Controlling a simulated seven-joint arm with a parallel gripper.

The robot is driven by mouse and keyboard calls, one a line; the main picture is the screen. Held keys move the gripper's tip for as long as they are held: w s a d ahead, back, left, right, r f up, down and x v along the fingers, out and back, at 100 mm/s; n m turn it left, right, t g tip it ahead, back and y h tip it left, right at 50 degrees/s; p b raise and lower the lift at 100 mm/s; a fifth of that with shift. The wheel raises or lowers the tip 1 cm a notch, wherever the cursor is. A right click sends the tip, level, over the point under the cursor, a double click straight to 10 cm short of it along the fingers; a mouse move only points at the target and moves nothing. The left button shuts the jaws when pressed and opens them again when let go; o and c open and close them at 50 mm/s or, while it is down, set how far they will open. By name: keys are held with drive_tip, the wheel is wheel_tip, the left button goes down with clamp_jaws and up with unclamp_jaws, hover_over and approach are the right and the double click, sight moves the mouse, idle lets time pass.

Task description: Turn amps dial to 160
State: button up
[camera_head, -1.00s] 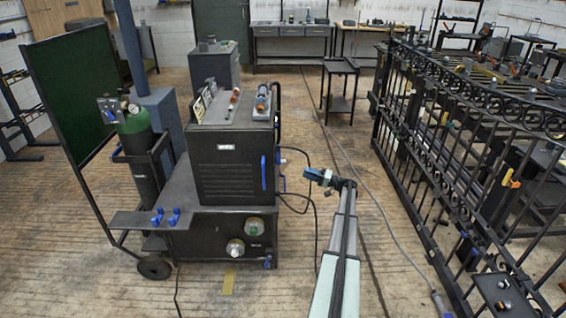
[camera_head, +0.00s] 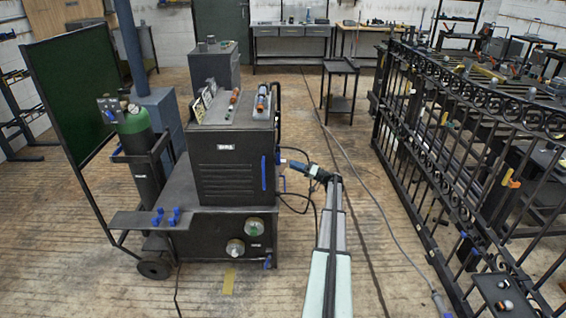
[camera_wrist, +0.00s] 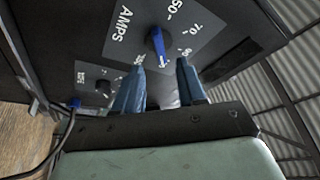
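The amps dial (camera_wrist: 155,44) is a blue bar knob on a grey plate (camera_wrist: 105,48) lettered AMPS, in the wrist view. Its bar slants down toward the gap between my fingers. The numbers 50, 70 and 90 show around it; others are partly hidden by my fingers. My gripper (camera_wrist: 160,66) is open, with one blue finger to each side below the knob, and nothing is between them. I cannot tell whether the fingertips touch the plate. In the head view my gripper (camera_head: 294,165) is beside the right side of the black welding machine (camera_head: 228,170); the dial is hidden there.
A smaller knob (camera_wrist: 103,86) on its own plate sits left of my fingers, with a blue plug and cable (camera_wrist: 74,103) near it. A blue handle (camera_head: 264,173) is on the machine's side. An iron gate (camera_head: 440,150) stands right; the floor between is mostly clear.

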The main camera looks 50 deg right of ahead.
sight(278, 159)
drive_tip(key=x, duration=0.6)
drive_tip(key=shift+w+a, duration=0.2)
drive_tip(key=shift+c, duration=0.5)
clamp_jaws()
